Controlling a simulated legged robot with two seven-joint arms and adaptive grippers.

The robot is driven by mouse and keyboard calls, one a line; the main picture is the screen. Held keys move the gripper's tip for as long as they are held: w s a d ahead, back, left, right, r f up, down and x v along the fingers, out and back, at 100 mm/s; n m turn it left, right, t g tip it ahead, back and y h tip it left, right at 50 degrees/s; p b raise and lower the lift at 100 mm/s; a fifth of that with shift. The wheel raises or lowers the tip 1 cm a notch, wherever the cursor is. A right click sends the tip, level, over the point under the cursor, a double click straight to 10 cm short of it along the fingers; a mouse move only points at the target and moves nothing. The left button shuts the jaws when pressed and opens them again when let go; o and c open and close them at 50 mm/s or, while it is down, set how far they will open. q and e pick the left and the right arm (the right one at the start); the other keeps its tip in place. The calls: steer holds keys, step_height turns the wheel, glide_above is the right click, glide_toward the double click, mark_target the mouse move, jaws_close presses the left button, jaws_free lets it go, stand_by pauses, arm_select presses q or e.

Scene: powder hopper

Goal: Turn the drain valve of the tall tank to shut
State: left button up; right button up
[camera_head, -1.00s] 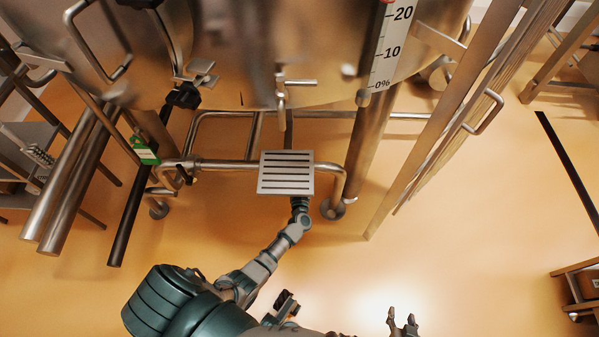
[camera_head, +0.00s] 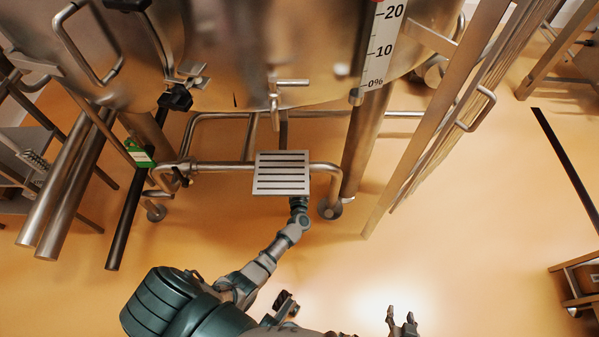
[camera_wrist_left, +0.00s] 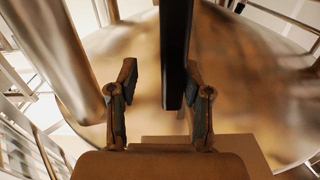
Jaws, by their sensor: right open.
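The tall tank (camera_head: 240,50) fills the top of the head view, with a white percent scale (camera_head: 382,45) on its front. A small metal valve with a horizontal lever (camera_head: 291,82) sits at its lower front; I cannot tell whether it is the drain valve. My right gripper (camera_head: 402,318) is open and empty over the floor, well below and right of the tank. My left gripper (camera_wrist_left: 160,100) shows in the left wrist view with its fingers apart. A dark bar (camera_wrist_left: 175,50) appears between them, closer to the right finger; contact is unclear.
A slotted metal plate (camera_head: 283,172) lies in front of the pipe frame (camera_head: 225,166). A black knob (camera_head: 175,98) and a green tag (camera_head: 138,154) are at left. A slanted metal ladder-like frame (camera_head: 440,130) stands right of the tank.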

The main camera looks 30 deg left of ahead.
arm_select(q)
steer(key=shift+s+a+f, duration=0.1)
steer(key=shift+a, duration=0.1)
arm_select(e)
steer(key=shift+s+a, duration=0.1)
steer(key=shift+a, duration=0.05)
arm_select(q)
steer(key=v, duration=1.2)
steer(key=shift+d+f, duration=0.1)
